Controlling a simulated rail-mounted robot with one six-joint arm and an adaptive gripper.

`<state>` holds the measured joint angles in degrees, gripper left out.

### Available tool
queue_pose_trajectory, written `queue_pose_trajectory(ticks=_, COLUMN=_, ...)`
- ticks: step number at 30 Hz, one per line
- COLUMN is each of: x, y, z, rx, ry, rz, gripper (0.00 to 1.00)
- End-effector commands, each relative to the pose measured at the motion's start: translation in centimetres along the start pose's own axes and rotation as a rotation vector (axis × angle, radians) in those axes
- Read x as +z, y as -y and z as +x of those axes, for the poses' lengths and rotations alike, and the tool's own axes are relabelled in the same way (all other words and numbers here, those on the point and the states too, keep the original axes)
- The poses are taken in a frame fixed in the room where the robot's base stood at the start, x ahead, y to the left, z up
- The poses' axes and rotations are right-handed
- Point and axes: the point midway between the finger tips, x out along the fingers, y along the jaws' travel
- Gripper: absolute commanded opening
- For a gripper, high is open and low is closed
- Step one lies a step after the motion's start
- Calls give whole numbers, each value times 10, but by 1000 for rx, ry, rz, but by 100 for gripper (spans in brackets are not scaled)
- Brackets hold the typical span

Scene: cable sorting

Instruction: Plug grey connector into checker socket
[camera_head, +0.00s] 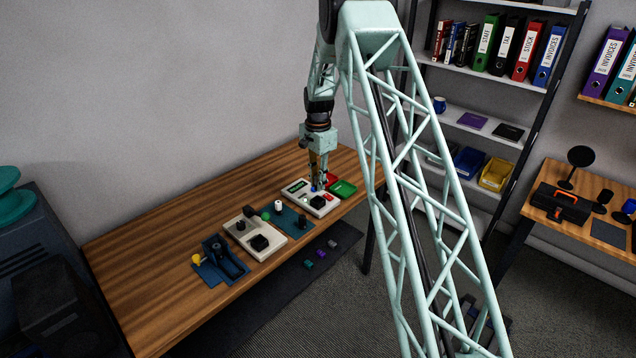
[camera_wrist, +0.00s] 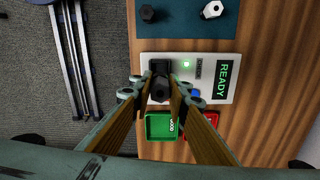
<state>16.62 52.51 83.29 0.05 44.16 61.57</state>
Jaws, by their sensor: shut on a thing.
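My gripper (camera_head: 318,186) is over the white checker board (camera_head: 325,209) at the far end of the wooden table. In the wrist view my gripper (camera_wrist: 159,92) points down, its fingertips shut on a dark grey connector (camera_wrist: 159,86). The connector sits by the black socket block (camera_wrist: 160,66) on the checker (camera_wrist: 228,57) and overlaps its lower edge in the picture. I cannot tell whether it is seated in the socket. The checker's display (camera_wrist: 227,79) reads READY and a green lamp (camera_wrist: 186,64) is lit. A blue button (camera_wrist: 196,93) is beside the right finger.
A green tray (camera_wrist: 151,133) and a red tray (camera_wrist: 214,118) lie beside the checker. A blue mat (camera_head: 289,217) with a white and a black post is on the other side. Another white board (camera_head: 268,230) and a blue fixture (camera_head: 222,262) stand nearer. The table's left part is clear.

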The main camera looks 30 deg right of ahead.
Motion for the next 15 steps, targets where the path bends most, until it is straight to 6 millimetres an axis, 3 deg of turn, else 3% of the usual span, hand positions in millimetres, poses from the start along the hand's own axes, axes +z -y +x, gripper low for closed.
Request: queue_pose_trajectory(ticks=15, x=0, y=0, z=21, rx=0, ry=0, rz=0, gripper=5)
